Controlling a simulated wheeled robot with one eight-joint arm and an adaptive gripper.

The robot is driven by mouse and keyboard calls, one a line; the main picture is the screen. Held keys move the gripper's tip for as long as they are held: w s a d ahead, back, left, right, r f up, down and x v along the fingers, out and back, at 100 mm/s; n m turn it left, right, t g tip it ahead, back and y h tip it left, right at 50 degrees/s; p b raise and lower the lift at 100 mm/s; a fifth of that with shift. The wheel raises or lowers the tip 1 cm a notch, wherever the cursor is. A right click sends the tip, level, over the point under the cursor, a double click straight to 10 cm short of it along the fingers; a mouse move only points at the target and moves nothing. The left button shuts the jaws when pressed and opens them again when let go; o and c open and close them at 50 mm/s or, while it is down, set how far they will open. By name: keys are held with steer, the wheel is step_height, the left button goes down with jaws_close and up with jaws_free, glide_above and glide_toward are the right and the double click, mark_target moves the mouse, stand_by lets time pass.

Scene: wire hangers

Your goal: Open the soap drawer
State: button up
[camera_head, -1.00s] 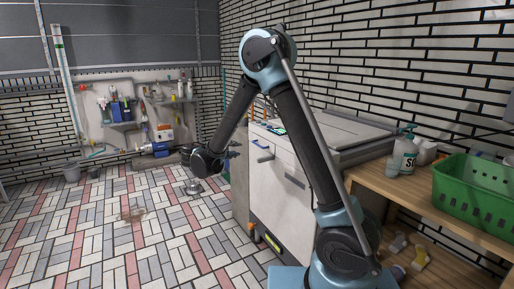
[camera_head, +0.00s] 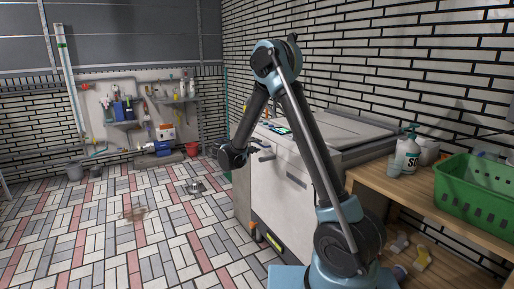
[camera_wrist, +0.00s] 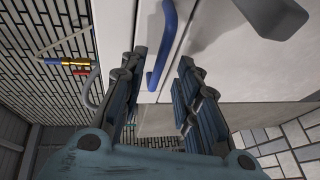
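A white machine (camera_head: 278,195) stands right of centre in the head view, its front facing left. In the wrist view its white front shows a blue bar handle (camera_wrist: 164,45) and a thick grey handle (camera_wrist: 275,14) to the right. My gripper (camera_wrist: 162,58) is open, with one finger on each side of the blue handle. I cannot tell whether either finger touches it. In the head view my wrist is in front of the upper part of the machine, and the fingers are hard to make out.
A wooden bench (camera_head: 385,189) at the right holds a soap bottle (camera_head: 408,148) and a green basket (camera_head: 480,190). The tiled floor (camera_head: 110,225) at left is mostly open.

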steer(key=shift+x, duration=1.3)
jaws_close()
steer(key=shift+s+d, duration=0.1)
